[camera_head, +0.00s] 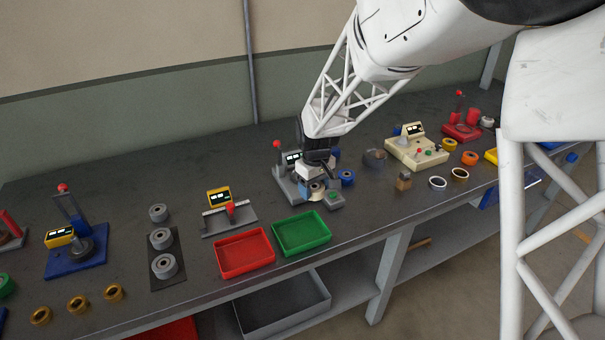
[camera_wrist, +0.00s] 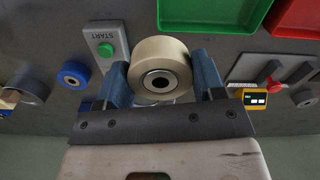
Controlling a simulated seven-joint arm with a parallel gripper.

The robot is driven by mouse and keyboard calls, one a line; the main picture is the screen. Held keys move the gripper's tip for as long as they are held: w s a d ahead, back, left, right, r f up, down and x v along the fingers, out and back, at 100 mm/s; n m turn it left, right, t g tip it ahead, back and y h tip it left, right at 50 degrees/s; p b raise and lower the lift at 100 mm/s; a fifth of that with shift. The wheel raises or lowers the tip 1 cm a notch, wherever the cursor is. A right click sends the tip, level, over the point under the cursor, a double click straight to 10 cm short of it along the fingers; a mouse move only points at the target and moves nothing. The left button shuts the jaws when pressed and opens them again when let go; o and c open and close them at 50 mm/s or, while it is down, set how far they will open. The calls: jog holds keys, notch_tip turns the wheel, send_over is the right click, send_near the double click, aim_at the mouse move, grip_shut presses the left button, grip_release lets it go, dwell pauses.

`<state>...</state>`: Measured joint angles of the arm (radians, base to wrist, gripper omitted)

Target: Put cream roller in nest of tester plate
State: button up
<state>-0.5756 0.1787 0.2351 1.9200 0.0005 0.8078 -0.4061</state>
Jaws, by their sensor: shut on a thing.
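The cream roller (camera_wrist: 160,52) is held between the two blue fingers of my gripper (camera_wrist: 158,76), its dark-centred bore facing the wrist camera. In the head view my gripper (camera_head: 316,187) is low over the bench, at a grey tester plate (camera_head: 281,184) with a red-knobbed post and small display. A START pad with a green button (camera_wrist: 105,49) lies just left of the roller in the wrist view. The plate's nest is hidden by my gripper and the roller. I cannot tell whether the roller touches the plate.
A green tray (camera_head: 302,233) and a red tray (camera_head: 244,252) lie near the bench's front edge. A blue roller (camera_head: 347,177) stands close right of my gripper. A cream console (camera_head: 416,153) is further right.

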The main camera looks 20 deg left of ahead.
jog(key=shift+w+a+f, duration=0.2)
jog(key=shift+w+a, duration=1.15)
jog(key=shift+w, duration=0.75)
jog(key=shift+w+a+f, duration=0.25)
jog(key=shift+w+a, duration=1.05)
jog(key=shift+w, duration=0.8)
jog(key=shift+w+a+f, duration=0.2)
jog(key=shift+w+a, duration=1.15)
jog(key=shift+w, duration=0.75)
jog(key=shift+w+a, duration=0.2)
jog(key=shift+w, duration=0.2)
jog(key=shift+f, duration=1.8)
jog(key=shift+f, duration=0.4)
